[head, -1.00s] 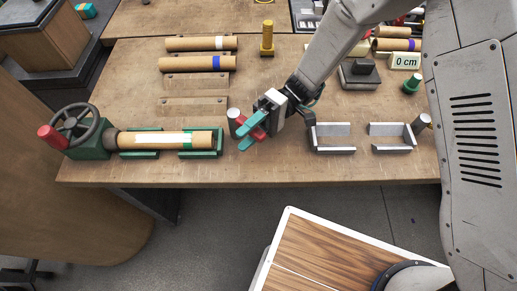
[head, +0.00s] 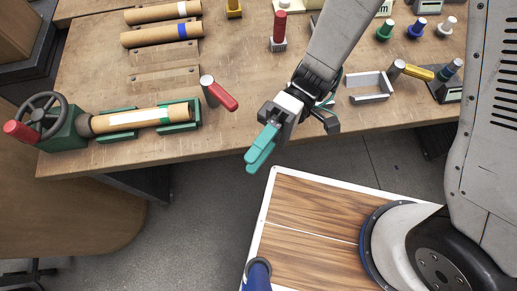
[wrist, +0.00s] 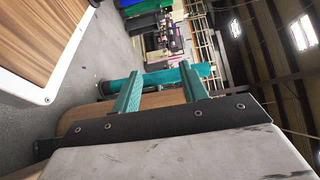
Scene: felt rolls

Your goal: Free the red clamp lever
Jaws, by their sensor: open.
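A brown roll (head: 130,119) with a white strip and green band lies in the cradle. My gripper (head: 256,158) is open, with teal fingers, to the right of and nearer than the lever, apart from it, seen over the front edge and floor. In the wrist view, the space between its fingertips (wrist: 158,78) shows no held object; the lever is not visible there.
A handwheel (head: 42,117) with a red knob is at the cradle's left end. A grey metal bracket (head: 370,90) and a yellow-handled lever (head: 417,71) stand to the right. Brown rolls (head: 158,36) lie at the back. The table between lever and bracket looks clear.

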